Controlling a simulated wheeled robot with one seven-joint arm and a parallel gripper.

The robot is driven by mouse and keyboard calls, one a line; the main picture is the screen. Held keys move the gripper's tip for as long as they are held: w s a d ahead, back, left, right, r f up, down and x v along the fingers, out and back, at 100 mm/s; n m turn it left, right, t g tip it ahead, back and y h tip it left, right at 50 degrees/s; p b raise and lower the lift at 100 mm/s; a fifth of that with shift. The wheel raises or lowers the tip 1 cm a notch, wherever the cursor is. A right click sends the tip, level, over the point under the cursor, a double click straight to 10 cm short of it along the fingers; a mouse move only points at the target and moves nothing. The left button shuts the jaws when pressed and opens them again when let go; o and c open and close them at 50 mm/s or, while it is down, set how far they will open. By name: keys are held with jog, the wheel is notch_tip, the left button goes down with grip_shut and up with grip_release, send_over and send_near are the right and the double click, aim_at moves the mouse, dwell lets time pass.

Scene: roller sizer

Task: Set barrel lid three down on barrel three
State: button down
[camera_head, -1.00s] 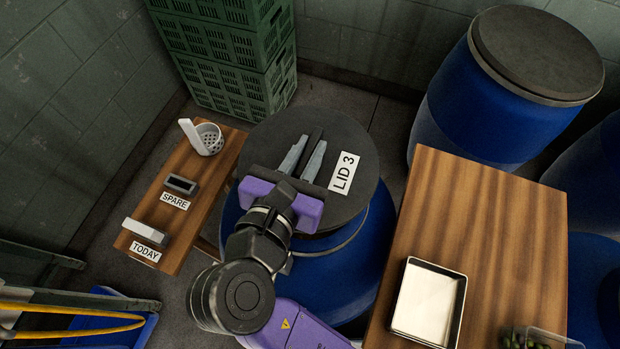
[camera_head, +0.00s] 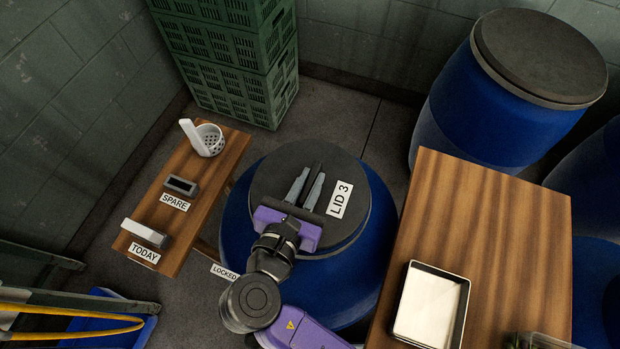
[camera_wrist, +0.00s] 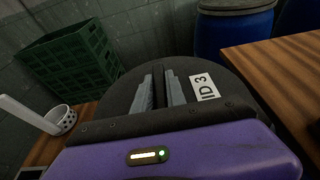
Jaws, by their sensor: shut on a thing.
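Barrel lid three (camera_head: 345,228), a dark grey disc with a "LID 3" label, lies over the top of the blue barrel three (camera_head: 376,262). Its edge looks close to the barrel's rim; whether it is fully seated I cannot tell. My gripper (camera_head: 304,190) is above the lid with its fingers shut on the lid's dark upright handle. The lid also shows in the wrist view (camera_wrist: 228,113), with my gripper (camera_wrist: 160,90) closed on the handle. My gripper hides part of the lid's near edge.
A wooden shelf (camera_head: 150,208) with "SPARE" and "TODAY" labels stands at left. A wooden table (camera_head: 490,220) with a metal tray (camera_head: 407,318) is close at right. Green crates (camera_head: 232,85) stand behind, and another lidded blue barrel (camera_head: 455,110) at the back right. A "LOCKED" tag (camera_head: 224,272) shows near the barrel.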

jog(key=shift+f, duration=0.55)
jog(key=c, duration=1.4)
grip_release()
jog(key=shift+o, duration=0.2)
jog(key=shift+r, duration=0.1)
jog(key=shift+r, duration=0.3)
jog(key=v, duration=1.2)
jog(key=shift+r, duration=0.3)
jog(key=shift+a, duration=0.1)
